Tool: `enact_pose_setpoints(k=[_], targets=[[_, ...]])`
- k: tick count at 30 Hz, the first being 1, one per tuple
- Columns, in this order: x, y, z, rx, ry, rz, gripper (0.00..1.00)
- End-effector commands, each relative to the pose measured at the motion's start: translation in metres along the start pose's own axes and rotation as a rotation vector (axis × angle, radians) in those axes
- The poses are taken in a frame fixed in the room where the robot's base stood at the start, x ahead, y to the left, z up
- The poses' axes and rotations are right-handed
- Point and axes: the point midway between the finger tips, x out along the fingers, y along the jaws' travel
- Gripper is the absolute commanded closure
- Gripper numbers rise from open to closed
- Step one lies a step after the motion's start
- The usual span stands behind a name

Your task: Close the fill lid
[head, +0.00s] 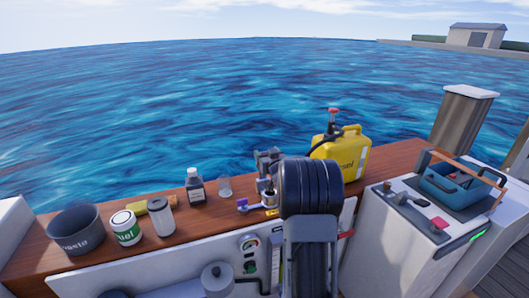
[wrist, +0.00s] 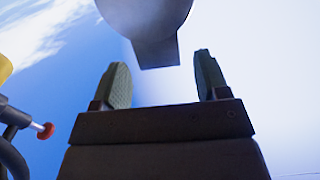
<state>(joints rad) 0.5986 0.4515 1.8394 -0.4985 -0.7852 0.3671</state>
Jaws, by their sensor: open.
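A dark grey round disc with a short tab, apparently the fill lid (wrist: 150,18), fills the top middle of the wrist view. Its tab points down toward the gap between my fingertips. My gripper (wrist: 162,82) is open, with one finger on each side of that gap and nothing held between them. The tab looks clear of both fingers, but its distance from them is hard to tell. In the head view, my arm covers much of the middle of the bench, and I cannot make out the lid or its opening clearly there.
A yellow fuel can (head: 340,155) with a red-knobbed spout stands just right of my arm. A dark bottle (head: 195,188), a clear glass (head: 225,187), a green-and-white can (head: 125,228) and a grey waste bin (head: 76,230) stand left. A blue toolbox (head: 460,190) sits far right.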

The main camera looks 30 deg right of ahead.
Motion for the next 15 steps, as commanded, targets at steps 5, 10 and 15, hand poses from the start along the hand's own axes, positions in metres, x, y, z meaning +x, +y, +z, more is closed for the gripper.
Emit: enact_pose_setpoints(k=[5, 10, 15], targets=[[0.015, -0.001, 0.000, 0.001, 0.000, -0.001, 0.32], [0.019, -0.001, 0.000, 0.001, 0.000, 0.000, 0.32], [0.019, -0.001, 0.000, 0.001, 0.000, 0.000, 0.32]])
